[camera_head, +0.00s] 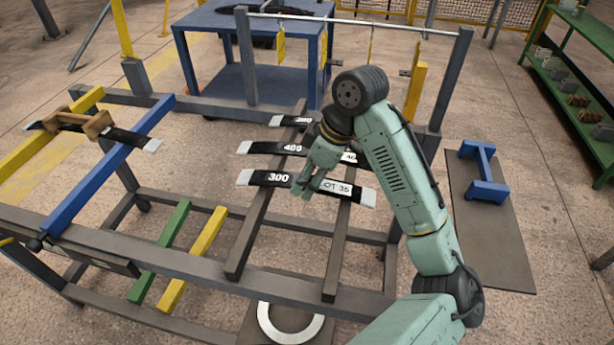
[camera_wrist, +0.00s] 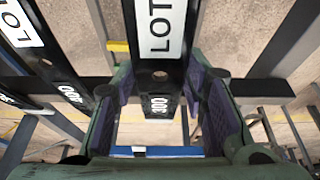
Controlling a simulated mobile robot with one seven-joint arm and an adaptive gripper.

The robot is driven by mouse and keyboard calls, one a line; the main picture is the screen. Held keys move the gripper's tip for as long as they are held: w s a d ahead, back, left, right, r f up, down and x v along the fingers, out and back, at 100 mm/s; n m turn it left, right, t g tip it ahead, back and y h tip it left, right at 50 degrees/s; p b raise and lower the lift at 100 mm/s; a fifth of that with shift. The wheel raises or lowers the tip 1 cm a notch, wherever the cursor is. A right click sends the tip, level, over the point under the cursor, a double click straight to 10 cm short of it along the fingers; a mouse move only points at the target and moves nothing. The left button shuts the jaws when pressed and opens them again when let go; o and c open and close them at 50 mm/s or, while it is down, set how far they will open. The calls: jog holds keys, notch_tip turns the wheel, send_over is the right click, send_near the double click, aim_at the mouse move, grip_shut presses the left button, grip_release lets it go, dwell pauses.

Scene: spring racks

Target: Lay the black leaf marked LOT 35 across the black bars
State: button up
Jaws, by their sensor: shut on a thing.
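The black leaf marked LOT 35 (camera_head: 256,178) has pale ends and a white 300. It spans both black bars (camera_head: 252,228) at the front of the row; I cannot tell whether it touches them or is slightly above. My gripper (camera_head: 306,188) is shut on this leaf near its middle, partly hiding the label. In the wrist view, the leaf (camera_wrist: 160,75) runs between the fingers of my gripper (camera_wrist: 160,108), with its LOT label and 300 showing. Two more black leaves, marked 400 (camera_head: 265,148) and 200 (camera_head: 286,122), lie across the bars behind it.
The 400 leaf is close beside the held one. At left, a black leaf with a wooden piece (camera_head: 90,122) lies across yellow and blue bars (camera_head: 105,180). Green and yellow bars (camera_head: 193,258) sit lower. A blue table (camera_head: 213,85) stands behind; a green shelf (camera_head: 565,85) is at right.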

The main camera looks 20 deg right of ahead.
jog(key=shift+s+a+f+b, duration=0.15)
jog(key=shift+f+b, duration=0.5)
jog(key=shift+f, duration=0.4)
jog(key=o, duration=1.4)
jog(key=v, duration=0.9)
jog(key=shift+w+r, duration=0.2)
jog(key=shift+r, duration=0.05)
jog(key=shift+a+r+p, duration=0.1)
jog(key=shift+r+p, duration=0.15)
jog(key=shift+p, duration=0.05)
